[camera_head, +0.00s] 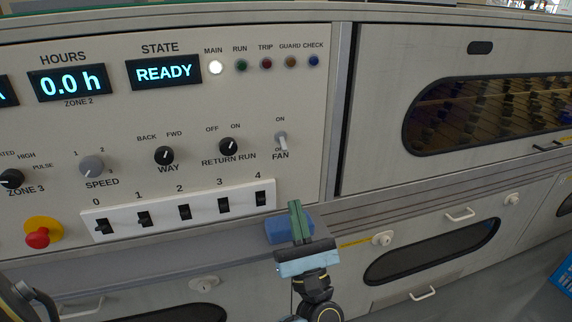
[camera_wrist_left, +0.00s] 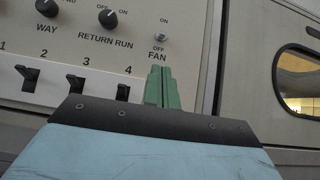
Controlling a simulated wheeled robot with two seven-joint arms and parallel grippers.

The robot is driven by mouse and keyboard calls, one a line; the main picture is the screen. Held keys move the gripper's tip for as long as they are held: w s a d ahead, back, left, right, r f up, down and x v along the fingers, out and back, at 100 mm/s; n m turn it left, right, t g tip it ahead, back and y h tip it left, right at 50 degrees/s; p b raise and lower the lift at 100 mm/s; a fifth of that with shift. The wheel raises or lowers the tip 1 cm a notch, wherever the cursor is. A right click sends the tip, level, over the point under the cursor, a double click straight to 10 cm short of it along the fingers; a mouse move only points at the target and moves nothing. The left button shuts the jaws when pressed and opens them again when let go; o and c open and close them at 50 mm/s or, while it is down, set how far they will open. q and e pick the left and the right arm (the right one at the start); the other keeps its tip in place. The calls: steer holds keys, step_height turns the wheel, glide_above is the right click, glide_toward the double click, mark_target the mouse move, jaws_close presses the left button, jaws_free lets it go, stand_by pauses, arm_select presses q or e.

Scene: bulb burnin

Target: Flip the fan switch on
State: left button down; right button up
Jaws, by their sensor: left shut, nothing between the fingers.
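The fan switch (camera_head: 282,143) is a small pale toggle on the cream panel, between ON above and OFF below, over the label FAN. Its lever appears to tilt down, partly covering the OFF mark in the head view. The switch also shows in the left wrist view (camera_wrist_left: 159,37), above the fingertips. My left gripper (camera_head: 295,206) has green fingers pressed together with nothing between them. It points up toward the panel, below the switch and apart from it in the picture. My right gripper is not in view.
A blue block (camera_head: 284,230) sits on the ledge beside my left fingers. A white strip of black rocker switches (camera_head: 185,212) lies left of them. The RETURN RUN knob (camera_head: 228,147) is left of the switch. A red emergency button (camera_head: 37,238) is far left. The state display (camera_head: 164,72) reads READY.

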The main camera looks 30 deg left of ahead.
mark_target(283, 144)
arm_select(q)
steer(key=x, duration=1)
stand_by(0.4)
